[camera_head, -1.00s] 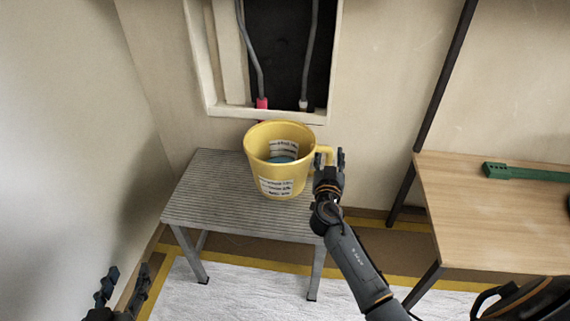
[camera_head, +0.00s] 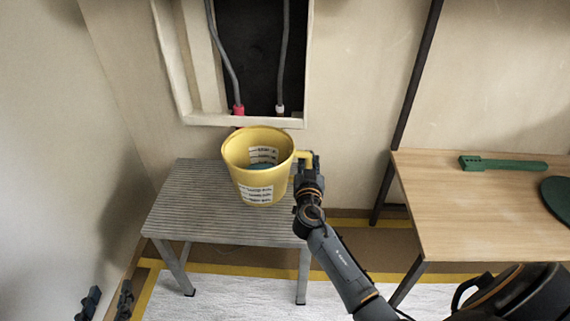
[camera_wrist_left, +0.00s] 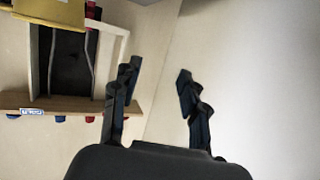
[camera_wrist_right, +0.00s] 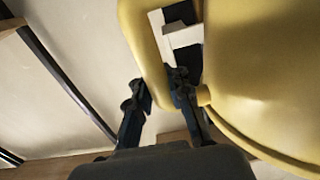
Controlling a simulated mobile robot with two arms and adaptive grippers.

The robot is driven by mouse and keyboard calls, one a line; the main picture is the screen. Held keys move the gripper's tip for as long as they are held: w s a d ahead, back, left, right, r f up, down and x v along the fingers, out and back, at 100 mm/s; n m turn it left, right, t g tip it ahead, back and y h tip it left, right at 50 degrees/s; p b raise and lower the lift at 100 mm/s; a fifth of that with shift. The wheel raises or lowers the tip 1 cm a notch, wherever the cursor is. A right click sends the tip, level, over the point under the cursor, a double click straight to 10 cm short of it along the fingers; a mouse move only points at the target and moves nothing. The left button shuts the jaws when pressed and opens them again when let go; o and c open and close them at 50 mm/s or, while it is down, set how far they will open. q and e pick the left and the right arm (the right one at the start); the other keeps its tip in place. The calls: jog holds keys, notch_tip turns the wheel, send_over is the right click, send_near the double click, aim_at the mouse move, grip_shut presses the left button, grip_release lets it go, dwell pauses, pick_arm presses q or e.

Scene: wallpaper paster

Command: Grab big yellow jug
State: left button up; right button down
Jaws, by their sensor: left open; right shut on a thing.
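The big yellow jug (camera_head: 240,178) is upright, with white printed labels and something bluish inside. It is at the grey slatted table (camera_head: 175,215); I cannot tell if its base touches the top. My right gripper (camera_head: 307,165) is shut on the jug's handle at its right side. In the right wrist view, the jug (camera_wrist_right: 255,70) fills the right side, and one finger of the gripper (camera_wrist_right: 158,88) passes inside the handle loop, the other outside. My left gripper (camera_head: 107,296) is open and empty at the bottom left; its spread fingers (camera_wrist_left: 158,69) show in the left wrist view.
A recessed wall opening with cables (camera_head: 262,60) is behind the jug, its sill (camera_head: 215,119) close to the rim. A wooden table (camera_head: 470,215) with a green tool (camera_head: 505,163) stands at the right. The left wall is near my left gripper.

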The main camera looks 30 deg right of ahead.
jog(key=shift+r, duration=0.25)
